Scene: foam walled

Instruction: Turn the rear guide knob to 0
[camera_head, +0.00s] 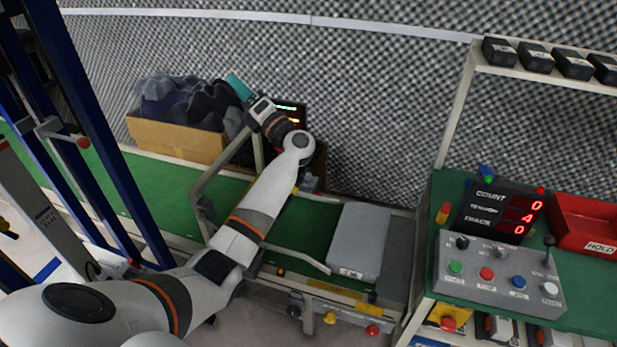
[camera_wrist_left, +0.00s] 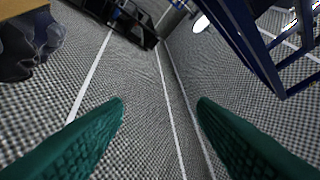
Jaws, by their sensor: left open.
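My left arm reaches across the conveyor to its far side. My left gripper (camera_head: 240,90), with teal fingers, is up at the back beside a cardboard box. In the left wrist view the two fingers of the gripper (camera_wrist_left: 161,102) stand wide apart with nothing between them. A small grey fitting (camera_head: 309,182) sits at the far rail of the conveyor (camera_head: 305,230), partly beside my forearm. A dark knob (camera_head: 294,308) is on the near side. I cannot tell which is the rear guide knob, nor read any scale. My right gripper is not seen.
A grey case (camera_head: 357,240) lies at the right end. A control box (camera_head: 498,278) and red display (camera_head: 501,212) stand on the right bench. Blue posts (camera_head: 90,130) rise at left.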

